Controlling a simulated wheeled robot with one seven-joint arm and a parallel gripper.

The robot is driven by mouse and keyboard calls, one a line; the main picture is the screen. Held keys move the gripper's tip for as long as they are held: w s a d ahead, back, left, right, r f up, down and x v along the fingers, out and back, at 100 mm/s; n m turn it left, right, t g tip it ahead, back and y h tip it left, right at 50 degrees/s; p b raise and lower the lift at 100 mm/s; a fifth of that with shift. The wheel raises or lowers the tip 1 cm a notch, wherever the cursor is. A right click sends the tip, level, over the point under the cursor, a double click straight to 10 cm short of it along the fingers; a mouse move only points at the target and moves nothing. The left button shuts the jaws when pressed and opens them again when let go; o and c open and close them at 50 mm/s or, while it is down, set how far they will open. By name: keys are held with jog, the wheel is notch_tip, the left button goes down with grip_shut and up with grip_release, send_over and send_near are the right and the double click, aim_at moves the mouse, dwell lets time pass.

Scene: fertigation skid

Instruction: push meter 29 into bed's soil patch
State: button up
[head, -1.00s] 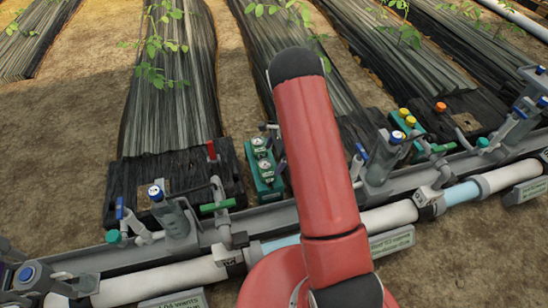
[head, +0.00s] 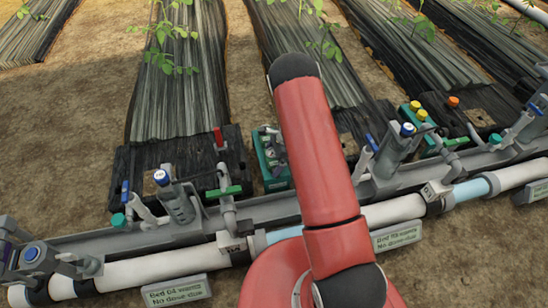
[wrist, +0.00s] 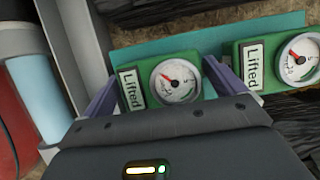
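Two green meters with round white dials, each with a label reading "Lifted", sit on a teal tray (wrist: 205,42) in the wrist view. One meter (wrist: 190,60) lies between the fingers of my gripper (wrist: 160,90); the other meter (wrist: 285,62) is to the right. The fingers are spread, one on each side of the nearer meter; contact is unclear. No number 29 is readable. In the head view the teal tray (head: 265,160) stands behind the pipe, partly covered by my gripper.
A white pipe (head: 170,266) with valves and grey rail crosses the front. Sign plates (head: 178,291) stand before it. A second teal tray (head: 415,112) with yellow-capped items is to the right. Bare soil (head: 60,130) lies left of the left bed.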

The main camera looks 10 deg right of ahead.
jog(key=c, duration=0.8)
jog(key=shift+r+p, duration=3.6)
jog(key=shift+r, duration=1.95)
